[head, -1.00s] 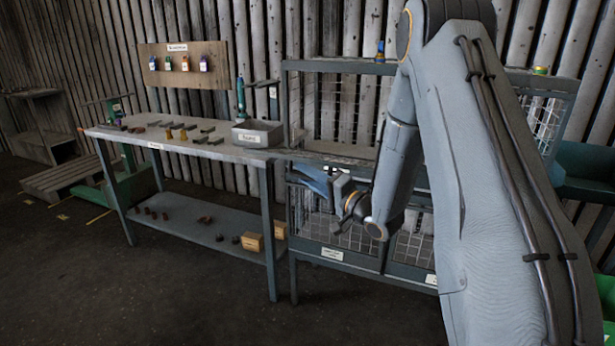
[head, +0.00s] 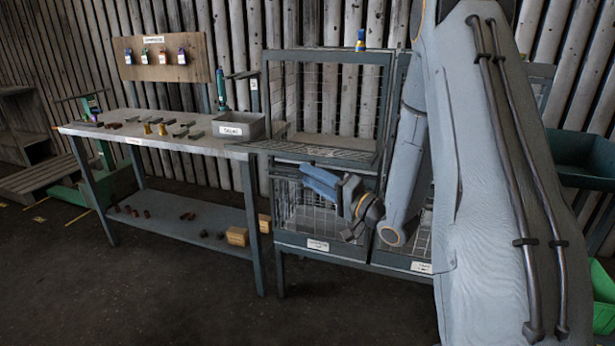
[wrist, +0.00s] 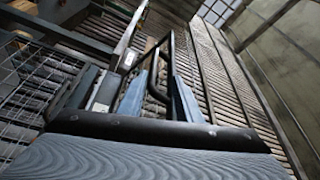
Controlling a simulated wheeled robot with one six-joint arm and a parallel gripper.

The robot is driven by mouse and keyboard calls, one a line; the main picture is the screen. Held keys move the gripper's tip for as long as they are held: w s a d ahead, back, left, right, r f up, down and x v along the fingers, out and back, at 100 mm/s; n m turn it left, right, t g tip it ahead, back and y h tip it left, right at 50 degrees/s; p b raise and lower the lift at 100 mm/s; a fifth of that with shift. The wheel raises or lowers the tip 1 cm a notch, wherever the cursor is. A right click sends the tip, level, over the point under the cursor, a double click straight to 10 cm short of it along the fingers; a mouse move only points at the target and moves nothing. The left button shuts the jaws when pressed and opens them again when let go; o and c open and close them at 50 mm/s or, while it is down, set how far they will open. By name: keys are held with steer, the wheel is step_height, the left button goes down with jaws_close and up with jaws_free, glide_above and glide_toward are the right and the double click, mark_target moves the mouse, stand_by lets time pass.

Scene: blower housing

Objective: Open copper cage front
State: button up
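The cage unit (head: 330,52) is a dark steel frame with wire mesh compartments, at the centre of the head view. Its lower left front has a white label (head: 317,244) and its lower right front another (head: 421,266); I cannot read either, so I cannot tell which is copper. My gripper (head: 320,180) is in front of the upper part of the lower left compartment. In the wrist view its two blue fingers (wrist: 156,82) stand apart. A dark bent bar (wrist: 171,60) shows between or just beyond them; contact is unclear. My arm hides much of the unit's right side.
A workbench (head: 180,145) with small parts and a grey labelled bin (head: 238,126) adjoins the unit on the left. A board with several bottles (head: 160,58) hangs behind. A dark green bin (head: 580,155) is at the right. The floor in front is clear.

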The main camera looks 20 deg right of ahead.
steer(key=p+v, duration=0.2)
steer(key=v, duration=0.7)
stand_by(0.9)
steer(key=shift+r+p, duration=0.1)
steer(key=shift+p, duration=0.4)
